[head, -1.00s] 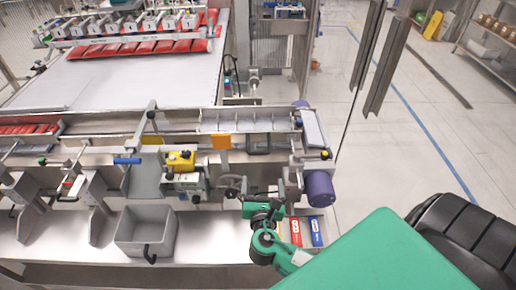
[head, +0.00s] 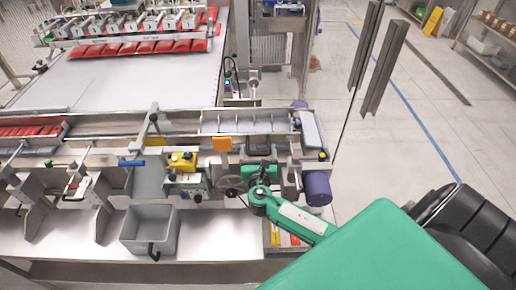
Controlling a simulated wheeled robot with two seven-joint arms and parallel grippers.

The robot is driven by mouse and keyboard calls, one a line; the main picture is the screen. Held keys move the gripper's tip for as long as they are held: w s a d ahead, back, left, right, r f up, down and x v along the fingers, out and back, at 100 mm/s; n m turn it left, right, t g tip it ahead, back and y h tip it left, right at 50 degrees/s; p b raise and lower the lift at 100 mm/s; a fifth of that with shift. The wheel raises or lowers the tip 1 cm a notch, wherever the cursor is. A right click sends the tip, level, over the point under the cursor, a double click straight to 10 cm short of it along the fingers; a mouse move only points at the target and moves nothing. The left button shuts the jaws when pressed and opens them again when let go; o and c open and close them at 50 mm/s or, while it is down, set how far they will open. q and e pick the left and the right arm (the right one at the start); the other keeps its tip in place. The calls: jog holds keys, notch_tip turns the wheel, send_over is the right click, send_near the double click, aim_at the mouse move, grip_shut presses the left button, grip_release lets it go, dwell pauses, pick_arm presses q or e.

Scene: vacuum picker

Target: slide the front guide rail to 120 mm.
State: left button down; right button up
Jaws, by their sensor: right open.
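A metal conveyor lane (head: 180,128) runs left to right across the machine, with long grey rails along it. The near one, which I take for the front guide rail (head: 203,155), lies along its front side by an orange block (head: 222,144). I cannot read any millimetre scale. My right gripper (head: 258,148) is at the front edge of the lane, right of the orange block. It is open, with its fingers seen from behind and hard to make out. Whether it touches the rail cannot be told. My left gripper is out of view.
A yellow device (head: 183,161) and a handwheel (head: 232,194) are left of my right arm. A purple motor (head: 317,187) is close on its right. A grey bin (head: 149,230) stands on the front shelf. Small coloured boxes (head: 277,235) lie partly under my forearm.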

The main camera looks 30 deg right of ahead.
aim_at(257, 137)
jog(key=shift+w+d, duration=0.15)
jog(key=shift+w, duration=0.05)
jog(key=c, duration=1.1)
jog(key=shift+x, duration=1.15)
jog(key=shift+r, duration=0.15)
jog(key=o, duration=1.1)
jog(key=shift+w, duration=0.2)
